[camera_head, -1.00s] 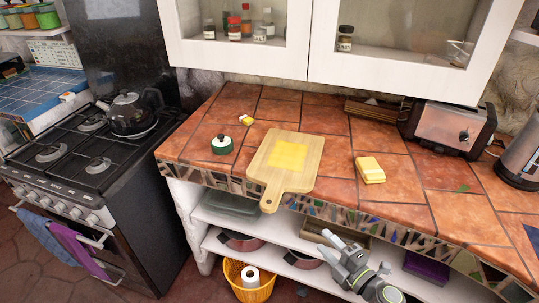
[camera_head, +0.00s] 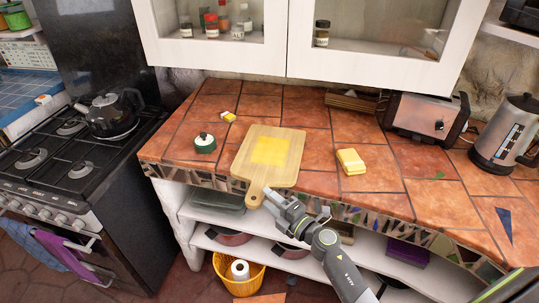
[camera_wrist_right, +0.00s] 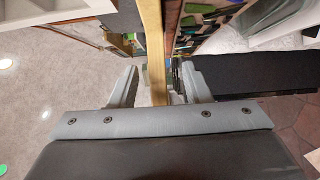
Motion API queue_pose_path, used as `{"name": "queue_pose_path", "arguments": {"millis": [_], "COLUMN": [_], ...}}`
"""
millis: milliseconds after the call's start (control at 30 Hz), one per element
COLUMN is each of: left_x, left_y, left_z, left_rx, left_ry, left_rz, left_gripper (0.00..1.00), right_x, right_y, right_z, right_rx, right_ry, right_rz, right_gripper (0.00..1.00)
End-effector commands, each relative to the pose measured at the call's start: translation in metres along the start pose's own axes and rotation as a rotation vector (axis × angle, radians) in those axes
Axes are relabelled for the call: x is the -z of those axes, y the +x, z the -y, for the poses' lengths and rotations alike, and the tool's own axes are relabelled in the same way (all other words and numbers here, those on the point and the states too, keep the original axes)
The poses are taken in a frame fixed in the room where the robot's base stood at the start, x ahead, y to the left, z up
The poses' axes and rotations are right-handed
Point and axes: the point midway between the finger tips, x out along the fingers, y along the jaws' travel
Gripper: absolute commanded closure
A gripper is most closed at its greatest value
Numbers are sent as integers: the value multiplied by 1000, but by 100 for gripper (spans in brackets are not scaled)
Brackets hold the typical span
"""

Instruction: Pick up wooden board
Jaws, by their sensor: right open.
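The wooden board (camera_head: 286,176) lies flat on the tiled counter, with its handle (camera_head: 257,193) reaching out past the front edge. A yellow patch (camera_head: 270,150) covers its middle. My right gripper (camera_head: 279,203) is at the handle's right side, in front of the counter edge. In the right wrist view, the board (camera_wrist_right: 152,45) shows edge-on as a wooden strip between the two parted fingers of the right gripper (camera_wrist_right: 159,85). I cannot tell whether either finger touches it. My left gripper is not in view.
A green pot with a white lid (camera_head: 205,143) stands left of the board. A yellow block (camera_head: 350,161) lies to its right. The toaster (camera_head: 425,120) and kettle (camera_head: 497,135) are at the back right. Shelves (camera_head: 280,240) sit below the counter.

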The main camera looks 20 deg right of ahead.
Motion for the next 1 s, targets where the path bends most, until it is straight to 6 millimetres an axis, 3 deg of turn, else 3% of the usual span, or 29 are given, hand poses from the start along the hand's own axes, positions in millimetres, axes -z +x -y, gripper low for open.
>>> {"name": "queue_pose_path", "arguments": {"millis": [400, 667, 1000], "left_x": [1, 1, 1], "left_y": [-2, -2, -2], "left_z": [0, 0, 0], "left_rx": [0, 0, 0], "left_ry": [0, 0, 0], "left_rz": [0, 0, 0], "left_gripper": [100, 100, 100], "right_x": [4, 4, 4], "right_y": [50, 52, 52], "right_z": [-3, -3, -3], "right_rx": [-1, 1, 1], "right_ry": [2, 2, 2], "right_rz": [0, 1, 0], "right_gripper": [56, 56, 98]}}
